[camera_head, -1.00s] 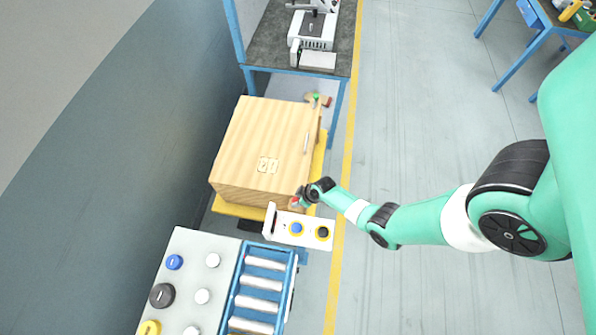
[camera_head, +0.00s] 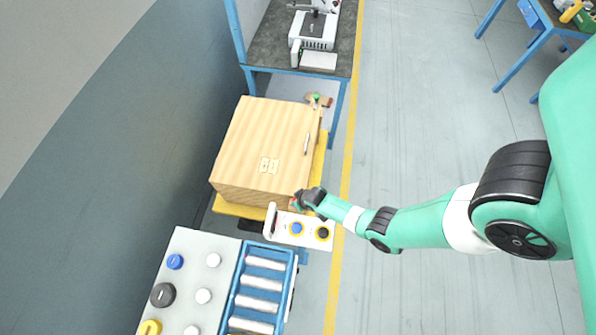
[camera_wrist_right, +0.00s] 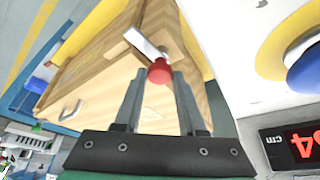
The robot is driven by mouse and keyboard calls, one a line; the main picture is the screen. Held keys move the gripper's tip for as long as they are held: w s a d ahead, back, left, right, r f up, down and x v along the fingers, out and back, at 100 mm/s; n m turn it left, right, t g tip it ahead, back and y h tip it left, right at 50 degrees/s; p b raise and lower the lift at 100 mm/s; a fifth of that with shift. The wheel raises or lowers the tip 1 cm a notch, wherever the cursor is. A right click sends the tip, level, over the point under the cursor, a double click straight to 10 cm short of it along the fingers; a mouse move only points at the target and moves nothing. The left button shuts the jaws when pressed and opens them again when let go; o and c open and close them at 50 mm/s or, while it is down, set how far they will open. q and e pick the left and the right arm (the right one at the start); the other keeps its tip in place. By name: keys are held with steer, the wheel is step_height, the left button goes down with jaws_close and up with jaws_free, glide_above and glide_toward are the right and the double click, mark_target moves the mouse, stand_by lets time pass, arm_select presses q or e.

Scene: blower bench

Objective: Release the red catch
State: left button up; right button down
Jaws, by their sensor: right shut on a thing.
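The red catch (camera_wrist_right: 160,72) shows in the right wrist view as a red knob on a metal lever at the corner of the wooden box. My right gripper (camera_wrist_right: 158,85) has its two fingers on either side of the red knob and is shut on it. In the head view the wooden box (camera_head: 262,140) stands on a yellow base, and my right gripper (camera_head: 300,199) is at its near right corner, largely hiding the catch. My left gripper is in neither view.
A white panel with blue and black buttons (camera_head: 283,230) stands close beside my right gripper. A roller conveyor (camera_head: 240,290) is at the bottom. A green-knobbed catch (camera_head: 316,98) sits at the box's far corner. Open floor lies to the right.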

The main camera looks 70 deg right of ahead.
steer(key=shift+m, duration=0.5)
steer(key=shift+c, duration=2.4)
jaws_free()
steer(key=p+v, duration=0.6)
steer(key=v, duration=0.5)
steer(key=shift+a+r+p, duration=0.3)
steer(key=shift+w, duration=0.1)
